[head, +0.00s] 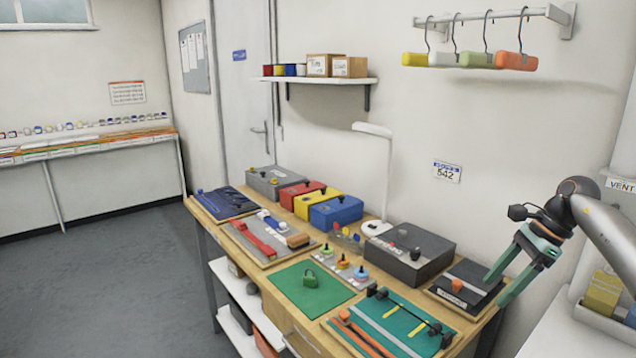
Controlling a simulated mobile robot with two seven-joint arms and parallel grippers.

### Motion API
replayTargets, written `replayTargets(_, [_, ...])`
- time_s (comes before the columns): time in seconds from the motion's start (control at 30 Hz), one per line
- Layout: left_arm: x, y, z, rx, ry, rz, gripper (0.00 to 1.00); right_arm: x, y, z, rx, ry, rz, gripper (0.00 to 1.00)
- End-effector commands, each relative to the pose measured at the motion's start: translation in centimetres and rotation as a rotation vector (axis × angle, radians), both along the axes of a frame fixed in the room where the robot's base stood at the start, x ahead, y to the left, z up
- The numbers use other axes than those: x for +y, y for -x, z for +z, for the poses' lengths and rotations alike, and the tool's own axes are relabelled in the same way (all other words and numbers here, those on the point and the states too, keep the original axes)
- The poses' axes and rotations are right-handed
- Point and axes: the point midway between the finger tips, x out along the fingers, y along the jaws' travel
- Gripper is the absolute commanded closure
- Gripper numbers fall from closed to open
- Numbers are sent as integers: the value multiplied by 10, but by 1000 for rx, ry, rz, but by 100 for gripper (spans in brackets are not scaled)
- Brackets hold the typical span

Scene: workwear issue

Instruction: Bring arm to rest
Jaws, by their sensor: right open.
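My right gripper (495,292) comes in from the right on a grey arm with dark joints. Its two green fingers are spread apart with nothing between them. They point down and left at the right end of the workbench (280,322), close to a dark box (470,283) with an orange knob on it. I cannot tell whether the fingertips touch the box or are just in front of it. My left gripper is not in view.
A dark grey case (408,252) stands left of the gripper. A teal mat (398,325) with rods and a green mat (312,292) lie in front. A white tray (606,322) is at the right. Open floor (100,270) lies left.

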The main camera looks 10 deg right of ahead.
Motion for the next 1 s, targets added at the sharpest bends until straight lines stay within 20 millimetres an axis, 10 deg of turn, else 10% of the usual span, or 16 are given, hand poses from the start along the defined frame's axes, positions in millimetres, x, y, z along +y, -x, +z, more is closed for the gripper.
replayTargets(0.3, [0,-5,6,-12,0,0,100,165,-37,-79,-6,-422,-100,32])
replayTargets(0.6, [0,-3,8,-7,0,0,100,308,-17,-116,277,-1088,-508,32])
replayTargets(0.8, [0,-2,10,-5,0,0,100,336,4,-138,618,-1494,-948,32])
replayTargets(1.0, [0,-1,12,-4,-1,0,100,322,38,-187,1024,-1801,-1492,32])
